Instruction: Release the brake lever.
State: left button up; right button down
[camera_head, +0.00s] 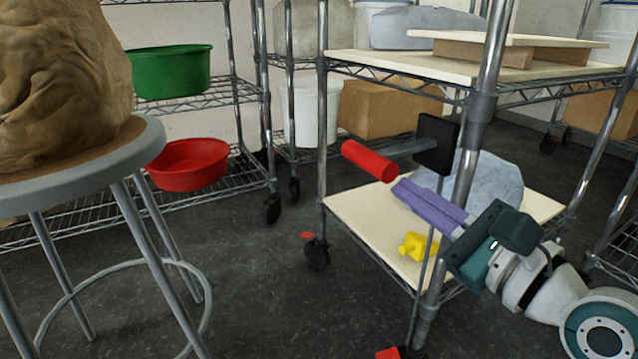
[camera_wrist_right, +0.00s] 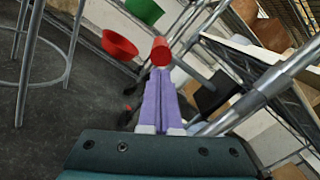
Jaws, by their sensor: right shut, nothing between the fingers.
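The brake lever has a red cylindrical handle (camera_head: 369,161) on a grey bar (camera_head: 412,147), fixed to a black plate (camera_head: 436,144) at the cart's front post. A thin rod runs from there down toward the front wheel. My right gripper (camera_head: 402,190) has purple fingers shut together and empty. Its tips are just below and right of the red handle in the head view. In the right wrist view the fingertips (camera_wrist_right: 159,74) point at the red handle (camera_wrist_right: 160,52), which shows right beyond them; I cannot tell whether they touch. My left gripper is not in view.
The wire cart's lower board (camera_head: 350,212) carries a yellow object (camera_head: 416,246) and a grey-blue lump (camera_head: 485,180). A metal post (camera_head: 468,150) stands close to my right gripper. A grey stool (camera_head: 150,140) stands at left. The floor between them is clear.

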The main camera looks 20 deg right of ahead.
jog(key=shift+r+m+p, duration=1.1)
jog(key=shift+r+m, duration=0.8)
jog(key=shift+r, duration=0.4)
